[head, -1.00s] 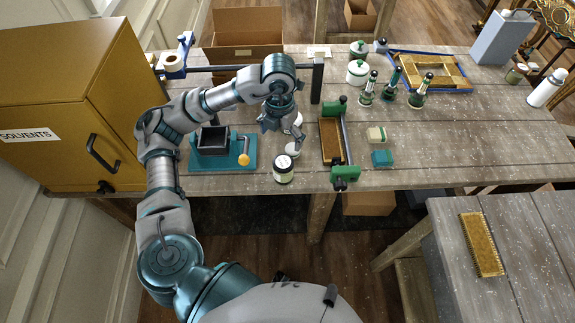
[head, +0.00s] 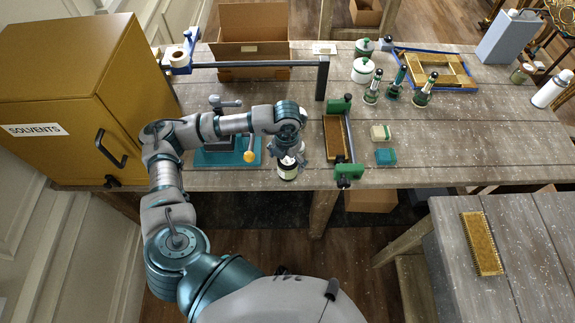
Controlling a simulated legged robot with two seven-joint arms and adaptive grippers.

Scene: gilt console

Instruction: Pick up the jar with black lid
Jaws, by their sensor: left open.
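A small dark jar with a pale label (head: 287,173) stands upright near the front edge of the workbench. Its top is partly hidden by my left gripper, so the lid's colour is hard to make out. My left gripper (head: 289,160) points down just above and around the top of the jar, with its fingers apart. I cannot tell whether the fingers touch the jar. My right gripper is not in view.
A teal-based vise (head: 225,155) stands left of the jar, and a green-ended clamp frame (head: 345,182) stands close on its right. A yellow solvents cabinet (head: 60,130) is at the left. The bench's right front is mostly clear.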

